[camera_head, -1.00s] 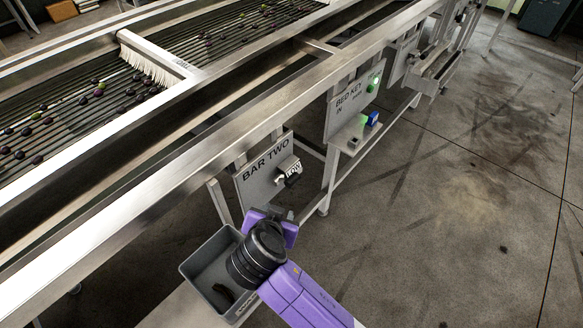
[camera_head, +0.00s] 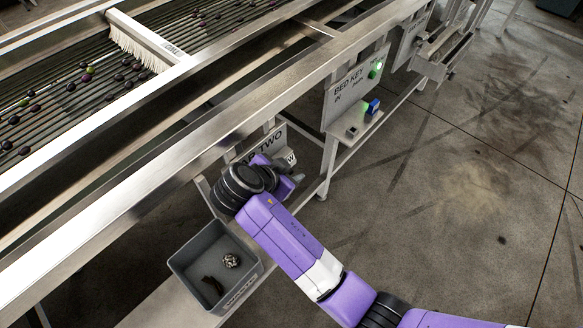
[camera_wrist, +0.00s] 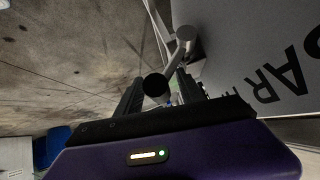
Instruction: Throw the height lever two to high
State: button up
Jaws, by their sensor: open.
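The bar two panel (camera_head: 274,136) hangs under the machine rail, mostly covered by my gripper (camera_head: 283,170) in the head view. Its lettering shows upside down on the panel (camera_wrist: 282,75) in the wrist view. The lever (camera_wrist: 174,58) stands out beside the panel there, with a round dark knob (camera_wrist: 155,85) at its end and a grey pivot above. My gripper (camera_wrist: 160,92) is open, with one dark finger on each side of the knob in the picture. I cannot tell whether either finger touches it. The lever is hidden in the head view.
A grey bin (camera_head: 190,268) with small items stands below left of my gripper. The bed key panel (camera_head: 352,92), with a lit green light (camera_head: 376,68) and a blue part (camera_head: 373,106), is to the right. The steel rail (camera_head: 150,180) runs above. Open floor lies right.

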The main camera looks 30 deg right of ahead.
jog(key=shift+w+d+f, duration=0.25)
jog(key=shift+d+f, duration=0.15)
jog(key=shift+f, duration=0.1)
jog(key=c, duration=1)
jog(key=shift+s+f, duration=0.1)
dwell(0.5)
